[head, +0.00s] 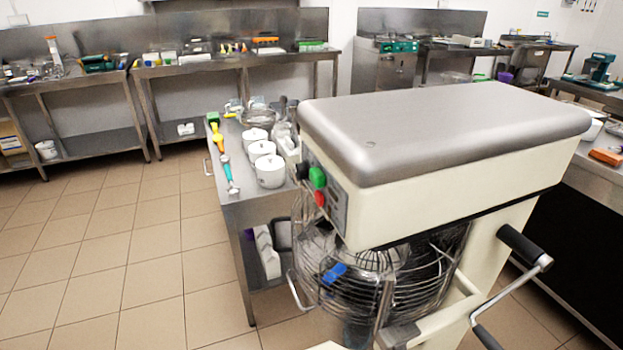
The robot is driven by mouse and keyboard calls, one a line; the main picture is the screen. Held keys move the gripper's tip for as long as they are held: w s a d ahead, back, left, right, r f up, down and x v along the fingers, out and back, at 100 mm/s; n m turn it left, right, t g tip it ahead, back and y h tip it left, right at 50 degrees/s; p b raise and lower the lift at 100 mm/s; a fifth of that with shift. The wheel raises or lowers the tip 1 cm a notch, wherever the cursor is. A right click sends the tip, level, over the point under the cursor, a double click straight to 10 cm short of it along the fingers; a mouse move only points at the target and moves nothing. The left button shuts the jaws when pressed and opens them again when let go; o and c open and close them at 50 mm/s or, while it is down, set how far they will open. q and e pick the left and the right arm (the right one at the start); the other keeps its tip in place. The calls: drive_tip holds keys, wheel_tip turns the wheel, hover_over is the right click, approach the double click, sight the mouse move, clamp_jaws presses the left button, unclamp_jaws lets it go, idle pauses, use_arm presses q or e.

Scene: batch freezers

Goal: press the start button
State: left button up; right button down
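A large cream planetary mixer (440,200) with a grey metal top cover stands in the right half of the head view. Its control panel is on the left-facing end of the head. A green button (318,177) is on this panel, with a red button (320,198) just below it and a black knob (302,171) to the left. Nothing touches or covers the green button. No label can be read; the green one looks like the start button. Neither of my grippers is in view.
A wire guard (430,278) surrounds the mixer's bowl area, with a black-gripped lever (525,247) at right. Beside the mixer, a steel table (243,208) holds white canisters (270,171) and colored scoops. Steel benches line the back wall. The tiled floor (130,260) at left is clear.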

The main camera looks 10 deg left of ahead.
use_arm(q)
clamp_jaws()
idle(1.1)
